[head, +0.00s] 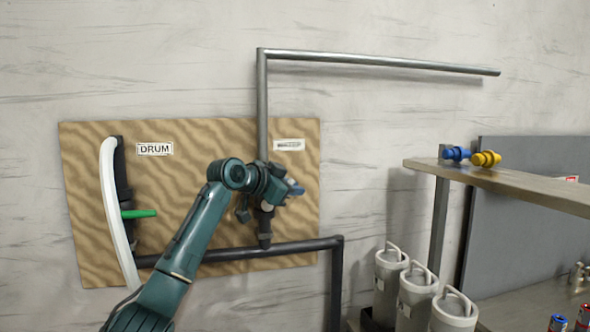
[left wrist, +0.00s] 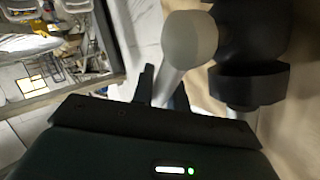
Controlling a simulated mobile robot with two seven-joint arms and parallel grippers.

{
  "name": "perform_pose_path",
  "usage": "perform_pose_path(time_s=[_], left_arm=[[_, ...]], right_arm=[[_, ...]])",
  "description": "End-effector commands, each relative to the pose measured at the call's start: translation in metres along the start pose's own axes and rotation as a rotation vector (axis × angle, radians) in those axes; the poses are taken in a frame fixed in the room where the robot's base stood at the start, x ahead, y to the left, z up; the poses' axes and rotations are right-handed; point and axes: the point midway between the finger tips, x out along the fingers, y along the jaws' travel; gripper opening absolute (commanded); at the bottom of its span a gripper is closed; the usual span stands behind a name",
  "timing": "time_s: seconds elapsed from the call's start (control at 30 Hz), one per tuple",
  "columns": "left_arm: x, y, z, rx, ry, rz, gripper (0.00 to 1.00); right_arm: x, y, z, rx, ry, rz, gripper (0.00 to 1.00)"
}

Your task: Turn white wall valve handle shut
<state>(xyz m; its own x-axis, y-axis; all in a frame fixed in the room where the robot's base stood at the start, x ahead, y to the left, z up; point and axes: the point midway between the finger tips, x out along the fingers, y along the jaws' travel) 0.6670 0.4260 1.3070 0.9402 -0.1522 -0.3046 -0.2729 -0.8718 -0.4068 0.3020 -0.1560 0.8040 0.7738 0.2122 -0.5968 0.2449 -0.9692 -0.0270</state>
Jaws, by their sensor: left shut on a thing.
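The white valve handle (left wrist: 190,42) shows in the left wrist view as a pale lever with a rounded end. It passes down between the dark fingers of my left gripper (left wrist: 162,92), which is shut on it. The dark valve body (left wrist: 250,85) is just right of the handle. In the head view my left gripper (head: 268,188) is at the pipe line on the wooden wall board (head: 200,220) and hides the handle. The dark lower part of the valve fitting (head: 265,228) shows below it. My right gripper is in neither view.
A green lever (head: 138,214) and a white curved pipe (head: 110,205) are at the board's left, near a DRUM label (head: 155,149). A grey pipe (head: 262,105) rises above my gripper. A shelf (head: 500,181) and white canisters (head: 415,290) stand right.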

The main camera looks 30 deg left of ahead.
Motion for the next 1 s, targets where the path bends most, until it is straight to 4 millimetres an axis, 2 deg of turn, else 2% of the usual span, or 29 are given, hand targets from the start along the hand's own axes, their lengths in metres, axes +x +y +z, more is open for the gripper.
perform_pose_path(time_s=[0.07, 0.37, 0.6, 1.0], left_arm=[[-0.001, 0.002, -0.001, 0.039, -0.062, 0.014, 0.0], [0.011, 0.013, 0.015, 0.181, -0.293, 0.073, 0.0], [0.016, 0.02, 0.027, 0.282, -0.455, 0.115, 0.0], [0.019, 0.025, 0.04, 0.377, -0.61, 0.154, 0.0]], right_arm=[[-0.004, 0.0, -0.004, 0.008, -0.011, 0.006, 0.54], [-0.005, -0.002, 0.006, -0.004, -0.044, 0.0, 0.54], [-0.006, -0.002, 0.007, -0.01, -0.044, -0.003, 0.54], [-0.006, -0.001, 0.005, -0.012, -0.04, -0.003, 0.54]])
